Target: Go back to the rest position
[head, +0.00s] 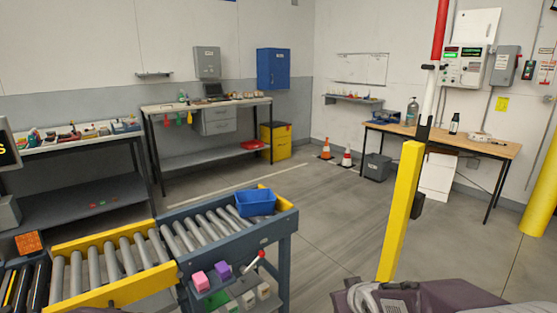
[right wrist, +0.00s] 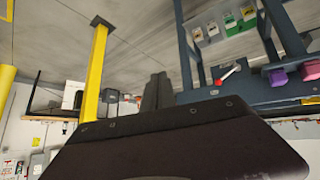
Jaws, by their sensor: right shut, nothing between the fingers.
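My right gripper (right wrist: 157,90) shows in the right wrist view as a dark shape with its narrow fingers together and nothing between them. That view is upside down. The fingers point toward open floor, with a yellow post to the left and the conveyor frame to the right, apart from both. Neither gripper shows in the head view, and my left gripper is out of sight.
A roller conveyor (head: 110,250) with a blue bin (head: 255,202) stands front left. Its side panel carries a pink block (head: 200,281), a purple block (head: 222,271) and a red-tipped lever (head: 254,262). A yellow post (head: 401,212) stands right of centre. Floor (head: 330,215) between is clear.

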